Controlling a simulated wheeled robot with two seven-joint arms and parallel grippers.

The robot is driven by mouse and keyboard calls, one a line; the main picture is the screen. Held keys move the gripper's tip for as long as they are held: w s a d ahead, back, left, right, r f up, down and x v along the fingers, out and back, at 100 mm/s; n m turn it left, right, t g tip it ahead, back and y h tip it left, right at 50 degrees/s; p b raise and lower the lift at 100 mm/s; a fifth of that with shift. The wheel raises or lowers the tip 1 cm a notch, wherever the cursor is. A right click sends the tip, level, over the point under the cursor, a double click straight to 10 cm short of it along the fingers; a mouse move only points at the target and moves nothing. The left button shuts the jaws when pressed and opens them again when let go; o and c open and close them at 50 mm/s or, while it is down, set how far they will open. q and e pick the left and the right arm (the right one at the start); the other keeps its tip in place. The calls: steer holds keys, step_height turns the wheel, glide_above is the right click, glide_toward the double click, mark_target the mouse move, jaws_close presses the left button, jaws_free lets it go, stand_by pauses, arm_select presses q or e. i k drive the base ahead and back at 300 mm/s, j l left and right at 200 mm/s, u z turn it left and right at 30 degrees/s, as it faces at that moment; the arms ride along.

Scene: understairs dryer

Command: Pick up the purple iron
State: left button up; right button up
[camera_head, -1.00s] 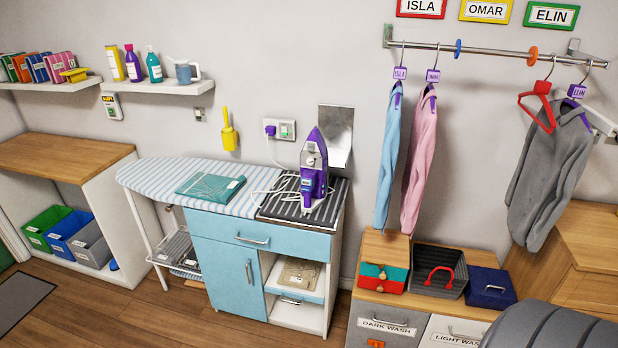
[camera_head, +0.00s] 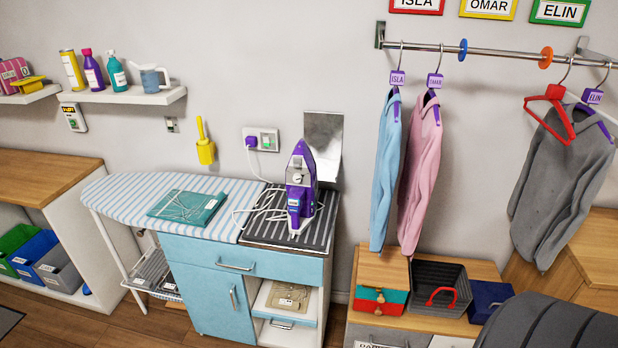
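The purple iron (camera_head: 301,190) stands upright on its heel on the dark striped rest (camera_head: 268,230) at the right end of the ironing board. Its white cord lies coiled to its left, and a purple plug (camera_head: 251,142) sits in the wall socket behind. Neither of my grippers shows in the head view.
A folded teal cloth (camera_head: 188,207) lies on the striped board (camera_head: 125,190). The blue cabinet (camera_head: 205,295) is below, with open shelves at its right. Blue and pink shirts (camera_head: 419,175) hang right of the iron. A dark rounded shape (camera_head: 550,325) fills the lower right corner.

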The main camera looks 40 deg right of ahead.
mark_target(306, 191)
steer(key=i+j+z, duration=0.25)
steer(key=i+z, duration=0.15)
steer(key=i, duration=0.15)
steer(key=i+j+z, duration=0.75)
steer(key=i+j, duration=0.2)
steer(key=j, duration=0.1)
